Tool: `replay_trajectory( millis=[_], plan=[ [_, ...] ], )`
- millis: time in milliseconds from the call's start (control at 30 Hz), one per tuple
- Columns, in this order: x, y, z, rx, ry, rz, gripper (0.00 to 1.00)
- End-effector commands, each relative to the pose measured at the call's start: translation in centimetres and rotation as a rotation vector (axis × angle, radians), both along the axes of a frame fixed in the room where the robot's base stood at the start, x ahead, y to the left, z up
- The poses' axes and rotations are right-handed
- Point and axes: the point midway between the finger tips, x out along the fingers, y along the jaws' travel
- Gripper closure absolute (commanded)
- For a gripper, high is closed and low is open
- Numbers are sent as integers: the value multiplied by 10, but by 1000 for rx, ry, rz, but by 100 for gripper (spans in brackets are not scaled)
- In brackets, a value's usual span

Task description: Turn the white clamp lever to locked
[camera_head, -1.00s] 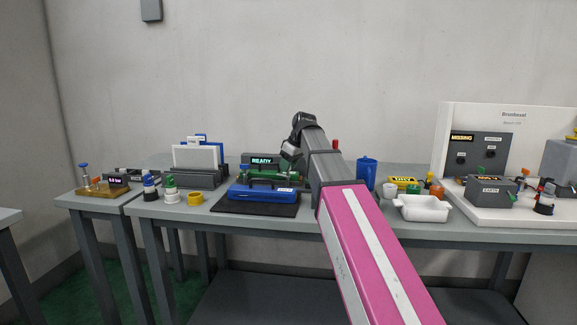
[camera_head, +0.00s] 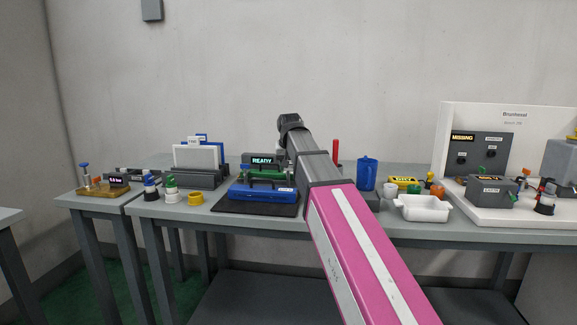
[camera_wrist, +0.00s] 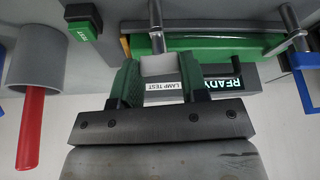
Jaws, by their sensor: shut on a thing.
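A white block (camera_wrist: 158,67), which looks like the grip of the white clamp lever, sits between the green-padded fingers of my gripper (camera_wrist: 158,82) in the wrist view. My gripper is shut on it. A metal rod (camera_wrist: 156,25) stands just beyond the block. The lever belongs by a blue fixture (camera_head: 262,191) holding a green part (camera_head: 262,173), which also shows in the wrist view (camera_wrist: 205,43). In the head view my arm hides the gripper and the lever. How far the lever is turned I cannot tell.
A display reading READY (camera_head: 264,160) stands behind the fixture; a LAMP TEST label shows near my fingers. A red rod (camera_head: 335,150) and a blue cup (camera_head: 366,173) stand right of my arm. A blue handle (camera_wrist: 304,62) is at the wrist view's right. A green TEST button (camera_wrist: 83,30) is upper left.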

Motion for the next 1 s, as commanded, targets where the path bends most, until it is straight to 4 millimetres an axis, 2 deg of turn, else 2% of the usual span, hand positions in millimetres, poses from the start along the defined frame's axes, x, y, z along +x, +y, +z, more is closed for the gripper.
replay_trajectory(
  millis=[400,967,1000],
  plan=[
    [0,1,0,0,3,-201,83],
    [-1,1,0,1,3,-234,83],
    [-1,1,0,1,3,-234,56]
  ],
)
